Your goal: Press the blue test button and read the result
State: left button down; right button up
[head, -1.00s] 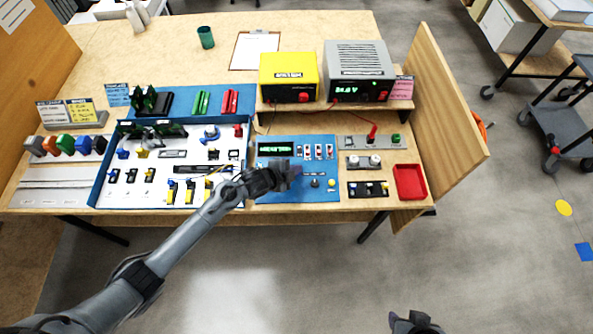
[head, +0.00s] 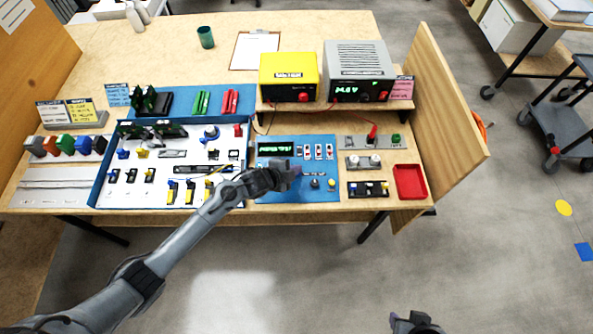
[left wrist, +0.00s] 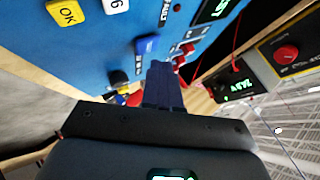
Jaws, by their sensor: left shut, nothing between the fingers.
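The blue test panel (head: 330,193) lies on the bench's front part. Its dark display (head: 275,149) shows green text too small to read surely. In the left wrist view a blue button (left wrist: 147,44) sits on the panel, just beyond the fingertips. My left gripper (head: 292,170) is shut and empty over the panel. Its dark fingers also show in the left wrist view (left wrist: 161,68), close to the button; I cannot tell whether they touch it. In the head view the gripper hides the button. My right gripper (head: 415,321) is partly visible at the bottom edge, away from the bench.
A white parts tray (head: 150,197) with several components lies left of the panel. A red bin (head: 409,181) and small fixtures lie right. A yellow unit (head: 288,77) and a grey supply (head: 357,70) stand on a shelf behind. A wooden side board (head: 445,110) rises at right.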

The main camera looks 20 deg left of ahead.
pick_arm(q)
jog(key=shift+w+f, duration=0.1)
jog(key=shift+f, duration=0.3)
jog(key=shift+a+f+b, duration=0.1)
jog(key=shift+f+b, duration=0.25)
jog(key=shift+b, duration=0.1)
dwell(0.7)
jog(key=shift+r, duration=0.1)
dwell(0.4)
jog(key=shift+r+p, duration=0.35)
jog(key=shift+p, duration=0.2)
jog(key=shift+r+p, duration=0.3)
jog(key=shift+p, duration=0.1)
